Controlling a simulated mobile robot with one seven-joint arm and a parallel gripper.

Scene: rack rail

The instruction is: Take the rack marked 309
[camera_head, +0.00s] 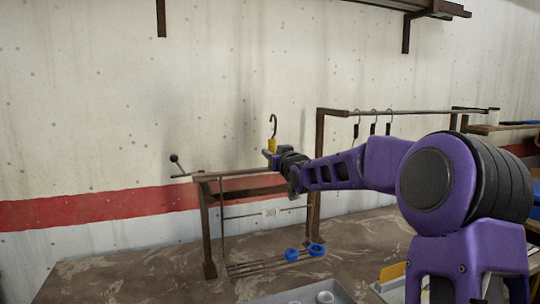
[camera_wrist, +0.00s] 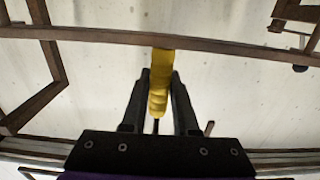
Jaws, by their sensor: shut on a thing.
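My gripper (camera_head: 271,157) is shut on a yellow grip with a dark hook (camera_head: 273,124) rising above it. In the wrist view the yellow grip (camera_wrist: 159,85) sits between the two dark fingers of my gripper (camera_wrist: 160,78). The hook's open end shows against the wall, with no rail seen inside it. Below my gripper is a thin wire rack (camera_head: 262,265) with a small pale tag (camera_head: 270,212) and two blue round items low on it. The tag's number is too small to read. How the rack joins the yellow grip is partly hidden.
A brown frame (camera_head: 207,225) with a lower bar stands around the wire rack. A higher rail (camera_head: 430,111) at right carries several dark hooks. A grey tray (camera_head: 300,292) is at the front edge. The worktop at left (camera_head: 130,275) is clear.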

